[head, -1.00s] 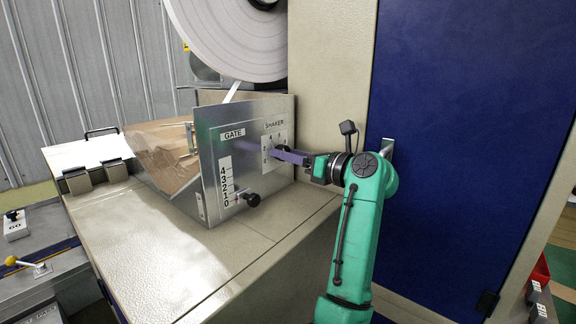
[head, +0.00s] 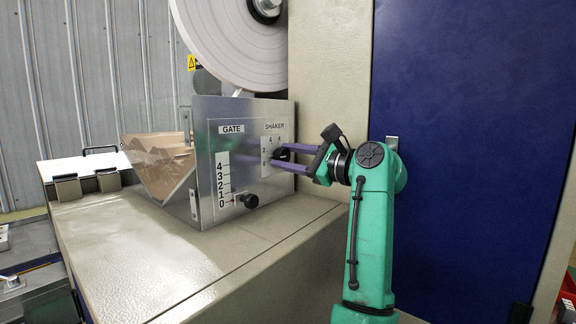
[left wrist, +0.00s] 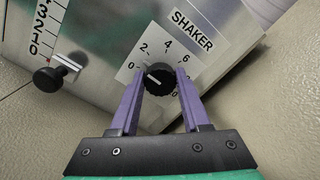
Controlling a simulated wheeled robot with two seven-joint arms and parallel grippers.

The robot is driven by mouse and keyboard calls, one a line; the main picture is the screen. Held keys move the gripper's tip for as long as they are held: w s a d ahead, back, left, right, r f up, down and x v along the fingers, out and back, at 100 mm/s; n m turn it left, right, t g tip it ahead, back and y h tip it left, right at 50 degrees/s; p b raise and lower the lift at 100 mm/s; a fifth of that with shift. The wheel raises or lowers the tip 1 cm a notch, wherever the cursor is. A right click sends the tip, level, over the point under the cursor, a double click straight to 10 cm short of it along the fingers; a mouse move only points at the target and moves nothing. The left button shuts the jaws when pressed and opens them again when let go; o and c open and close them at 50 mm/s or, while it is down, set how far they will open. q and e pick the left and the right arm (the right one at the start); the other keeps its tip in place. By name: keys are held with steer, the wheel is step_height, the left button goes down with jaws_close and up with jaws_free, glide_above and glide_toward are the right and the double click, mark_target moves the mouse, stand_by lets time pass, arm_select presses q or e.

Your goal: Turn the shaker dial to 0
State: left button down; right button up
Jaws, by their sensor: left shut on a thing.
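The shaker dial (head: 282,154) is a small black knob on the metal panel under the SHAKER label. It shows closely in the left wrist view (left wrist: 160,79), with a white mark on its face pointing left, toward the low end of the scale near the 0. My left gripper (head: 287,158) reaches it from the right, with its purple fingers on either side of the knob. In the left wrist view the left gripper (left wrist: 161,84) is shut on the dial. Part of the scale is hidden by the fingers. My right gripper is not in view.
A GATE slider knob (head: 249,201) sticks out of the same panel, left of and below the dial. A large white paper roll (head: 235,45) hangs above. The beige machine top (head: 130,245) is clear in front. A blue door (head: 475,110) stands to the right.

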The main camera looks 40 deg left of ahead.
arm_select(q)
steer(key=n+b, duration=0.1)
steer(key=n, duration=0.2)
steer(key=shift+n, duration=0.9)
steer(key=shift+c, duration=2.2)
jaws_free()
steer(key=shift+o, duration=0.4)
steer(key=shift+a, duration=0.15)
steer(key=d+b, duration=0.1)
steer(key=d, duration=1.3)
steer(key=shift+w+d+f, duration=0.15)
steer(key=shift+d+f, duration=0.05)
steer(key=shift+d, duration=0.1)
